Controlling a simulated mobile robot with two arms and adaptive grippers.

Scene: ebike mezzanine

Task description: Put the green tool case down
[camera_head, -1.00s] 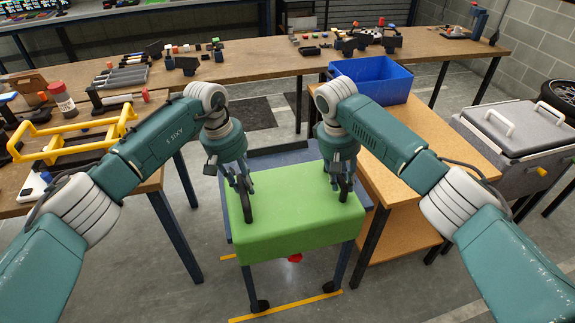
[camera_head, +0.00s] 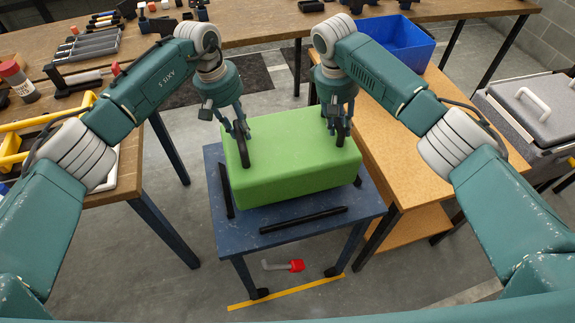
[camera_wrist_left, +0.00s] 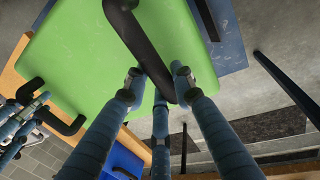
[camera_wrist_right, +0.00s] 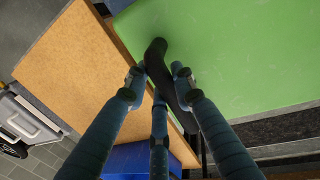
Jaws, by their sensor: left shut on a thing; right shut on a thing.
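The green tool case (camera_head: 290,170) lies flat over the rear part of a blue wheeled table (camera_head: 235,222); I cannot tell whether its underside touches the top. My left gripper (camera_head: 240,132) is shut on the case's left black handle (camera_head: 245,155), which also shows in the left wrist view (camera_wrist_left: 135,35). My right gripper (camera_head: 340,118) is shut on the right black handle (camera_head: 340,137), also visible in the right wrist view (camera_wrist_right: 156,60). Black strips lie along the table's front (camera_head: 303,219) and left side (camera_head: 226,190), in front of and beside the case.
A wooden bench with a blue bin (camera_head: 398,42) stands close on the right. A workbench with tools (camera_head: 95,42) runs along the back and left, with a yellow frame (camera_head: 30,135) at the left. A grey lidded box (camera_head: 535,115) stands far right. A red pedal (camera_head: 296,265) is under the table.

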